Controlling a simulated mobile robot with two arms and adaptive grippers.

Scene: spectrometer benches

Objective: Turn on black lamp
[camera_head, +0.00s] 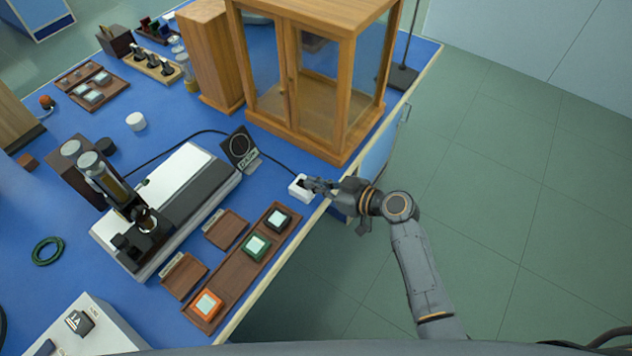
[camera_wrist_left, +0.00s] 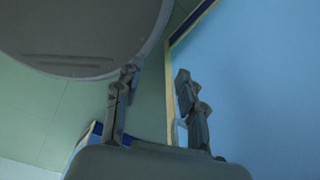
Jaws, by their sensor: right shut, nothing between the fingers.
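A small black upright unit (camera_head: 240,148) with a round dark face and a label stands on the blue bench; it may be the black lamp, and I see no glow on it. A dark cable runs from its side toward a small white switch box (camera_head: 299,188) near the bench's right edge. My right gripper (camera_head: 317,185) is shut and empty, its fingertips at the right side of the white box. They partly hide the box, and I cannot tell whether they touch it. My left gripper (camera_wrist_left: 155,105) is open and empty in the left wrist view, beside a blue surface.
A wooden glass-fronted cabinet (camera_head: 340,95) stands just behind the white box. A spectrometer-like instrument (camera_head: 185,180) stands to the left. A wooden tray (camera_head: 232,282) with several coloured square pieces lies in front. Open floor (camera_head: 520,200) is on the right.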

